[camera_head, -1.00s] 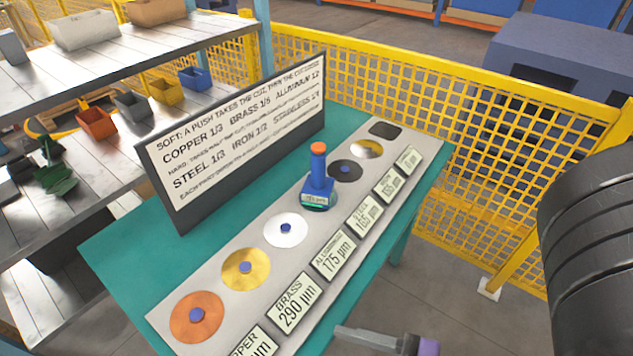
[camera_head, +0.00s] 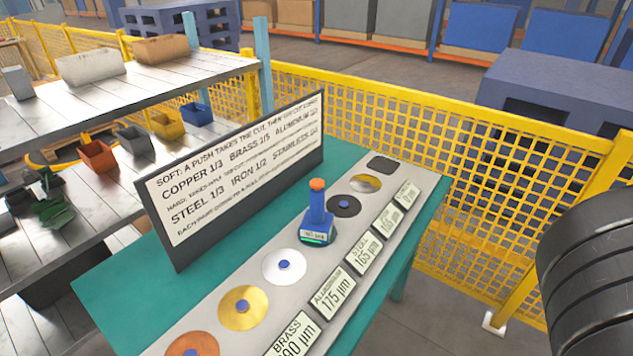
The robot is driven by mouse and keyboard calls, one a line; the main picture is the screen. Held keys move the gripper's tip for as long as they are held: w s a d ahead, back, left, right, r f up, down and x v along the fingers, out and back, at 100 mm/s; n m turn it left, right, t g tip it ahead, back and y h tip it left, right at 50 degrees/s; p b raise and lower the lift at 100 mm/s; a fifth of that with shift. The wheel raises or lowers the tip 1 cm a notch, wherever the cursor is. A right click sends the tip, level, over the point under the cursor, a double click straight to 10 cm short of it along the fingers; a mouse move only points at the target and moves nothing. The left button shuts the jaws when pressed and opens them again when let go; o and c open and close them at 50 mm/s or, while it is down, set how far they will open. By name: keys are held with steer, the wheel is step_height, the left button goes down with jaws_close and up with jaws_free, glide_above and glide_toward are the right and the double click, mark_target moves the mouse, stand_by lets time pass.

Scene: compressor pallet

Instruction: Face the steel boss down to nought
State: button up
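A blue facing tool with an orange top (camera_head: 318,208) stands upright on the grey plate (camera_head: 392,192), over the fourth place in the row. The steel boss is hidden beneath it. A small lit readout (camera_head: 314,237) shows at the tool's base, too small to read surely. The steel label (camera_head: 363,252) beside it reads 165 µm. My gripper is not in view; only a dark part of my arm (camera_head: 590,275) shows at the right edge.
Copper (camera_head: 192,346), brass (camera_head: 228,312) and aluminium (camera_head: 271,271) discs lie nearer; a dark disc (camera_head: 334,209) and a shiny one (camera_head: 374,184) lie farther. A sign board (camera_head: 235,180) stands behind. Yellow fence (camera_head: 430,150) borders the far side. Shelves (camera_head: 110,95) stand left.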

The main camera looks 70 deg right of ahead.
steer(key=shift+c, duration=0.2)
jaws_close()
stand_by(1.4)
